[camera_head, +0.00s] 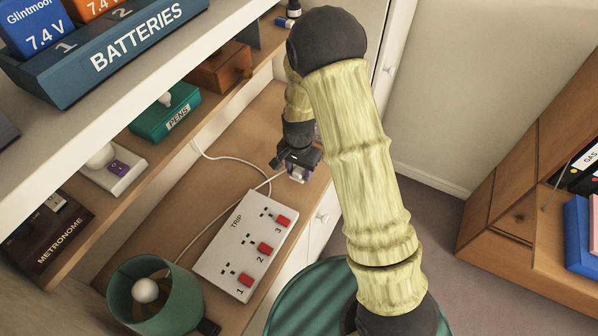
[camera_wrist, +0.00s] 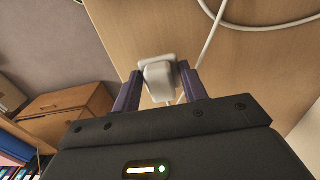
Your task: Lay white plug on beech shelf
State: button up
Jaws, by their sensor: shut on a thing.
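My gripper (camera_head: 297,163) is over the right edge of the beech-coloured surface (camera_head: 178,205) that bears the power strip. In the wrist view my gripper (camera_wrist: 158,85) is shut on the white plug (camera_wrist: 158,70), which sits between the two purple fingers. The plug also shows small below the gripper in the head view (camera_head: 297,175). A white cable (camera_head: 237,160) runs over the surface to the gripper. The wood (camera_wrist: 160,25) fills the wrist view behind the plug; I cannot tell whether the plug touches it.
The white power strip (camera_head: 240,248) has three sockets with red switches, all without plugs. A green lamp (camera_head: 150,295) stands left of it. Bare wood lies left of the strip.

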aim_at(299, 170)
jog(key=shift+f, duration=0.95)
jog(key=shift+f, duration=0.1)
jog(key=o, duration=1)
notch_tip(299, 170, up, 12)
jog(key=b, duration=0.2)
jog(key=shift+b, duration=0.3)
